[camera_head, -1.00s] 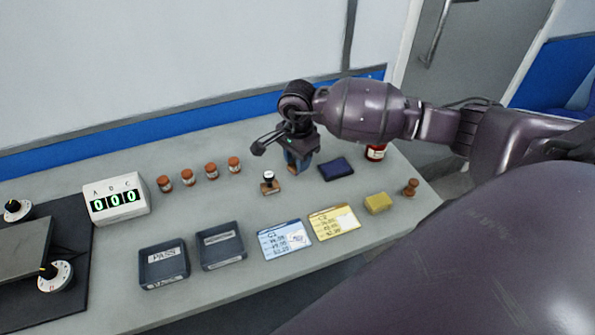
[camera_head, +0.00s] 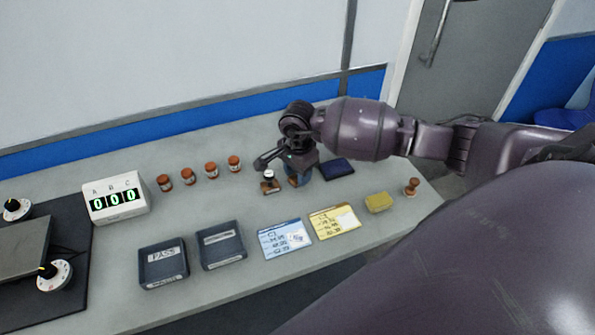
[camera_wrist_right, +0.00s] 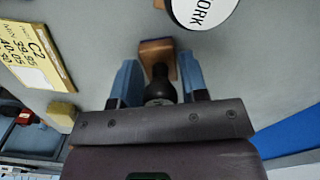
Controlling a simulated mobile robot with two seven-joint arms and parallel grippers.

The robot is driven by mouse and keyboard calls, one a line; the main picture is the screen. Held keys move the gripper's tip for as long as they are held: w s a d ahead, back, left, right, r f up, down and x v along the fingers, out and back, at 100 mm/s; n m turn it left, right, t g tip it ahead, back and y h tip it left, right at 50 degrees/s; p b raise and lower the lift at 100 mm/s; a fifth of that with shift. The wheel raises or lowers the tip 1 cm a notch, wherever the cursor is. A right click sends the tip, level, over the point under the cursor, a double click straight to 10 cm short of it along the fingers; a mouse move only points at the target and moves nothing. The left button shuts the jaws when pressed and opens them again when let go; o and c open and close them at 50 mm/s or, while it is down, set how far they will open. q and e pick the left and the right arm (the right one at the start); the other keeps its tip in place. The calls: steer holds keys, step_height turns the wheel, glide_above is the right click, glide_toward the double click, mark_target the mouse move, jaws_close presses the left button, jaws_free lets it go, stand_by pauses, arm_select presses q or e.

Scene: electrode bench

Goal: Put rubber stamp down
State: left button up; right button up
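The rubber stamp (camera_wrist_right: 158,49) has a wooden base and a black handle. My left gripper is not in view.
A dark blue pad (camera_head: 339,169) lies right of the gripper. Several brown-capped jars (camera_head: 211,171) stand at left.

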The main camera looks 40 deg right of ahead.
steer(key=shift+o, duration=1.4)
steer(key=shift+r, duration=0.3)
step_height(320, 180, up, 11)
steer(key=shift+f, duration=0.15)
steer(key=shift+r, duration=0.55)
steer(key=shift+f, duration=0.1)
